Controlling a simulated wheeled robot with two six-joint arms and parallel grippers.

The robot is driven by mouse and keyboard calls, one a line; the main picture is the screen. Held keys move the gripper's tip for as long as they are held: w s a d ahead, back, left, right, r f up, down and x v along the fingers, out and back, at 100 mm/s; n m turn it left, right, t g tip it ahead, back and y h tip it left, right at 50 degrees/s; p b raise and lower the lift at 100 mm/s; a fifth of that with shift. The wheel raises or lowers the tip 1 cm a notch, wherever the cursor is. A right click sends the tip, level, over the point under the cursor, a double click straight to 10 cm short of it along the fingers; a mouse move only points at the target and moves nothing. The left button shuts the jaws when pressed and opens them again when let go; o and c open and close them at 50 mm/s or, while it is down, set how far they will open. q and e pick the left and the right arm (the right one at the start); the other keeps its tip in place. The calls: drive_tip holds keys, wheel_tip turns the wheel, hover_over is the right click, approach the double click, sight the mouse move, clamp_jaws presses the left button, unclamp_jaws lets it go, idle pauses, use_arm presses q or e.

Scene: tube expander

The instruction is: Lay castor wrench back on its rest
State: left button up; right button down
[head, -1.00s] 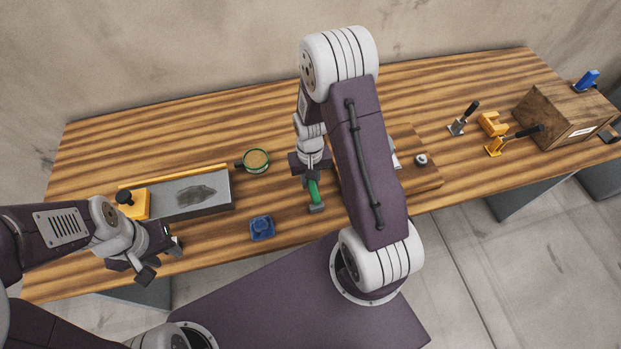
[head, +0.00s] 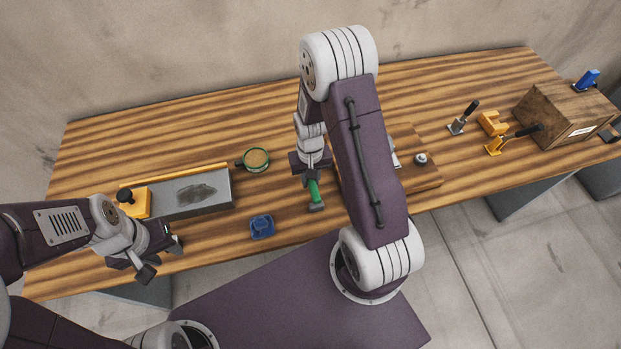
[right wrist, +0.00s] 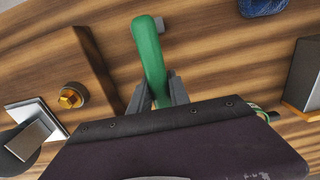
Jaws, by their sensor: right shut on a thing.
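A green-handled tool with a small grey end, which I take to be the castor wrench (head: 315,193), is held by my right gripper (head: 310,175) at the middle of the table. In the right wrist view the green handle (right wrist: 149,55) runs between the two fingers of my right gripper (right wrist: 157,95), which are shut on it. I cannot tell whether the tool touches the table. Its rest is not clearly identifiable. My left gripper (head: 165,260) is open and empty near the table's front left edge.
A blue block (head: 262,228) sits left of the tool. A wooden board (head: 427,178) lies partly behind my right arm. Yellow holders (head: 492,123) and a wooden box (head: 566,112) stand at the right.

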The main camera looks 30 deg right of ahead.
drive_tip(key=shift+f+b, duration=0.65)
drive_tip(key=shift+f, duration=0.3)
drive_tip(key=c, duration=1.1)
unclamp_jaws()
drive_tip(key=shift+c, duration=0.2)
drive_tip(key=shift+r, duration=0.1)
wheel_tip(320, 180, up, 8)
drive_tip(key=p, duration=0.7)
drive_tip(key=shift+r+p, duration=0.1)
drive_tip(key=shift+p, duration=0.2)
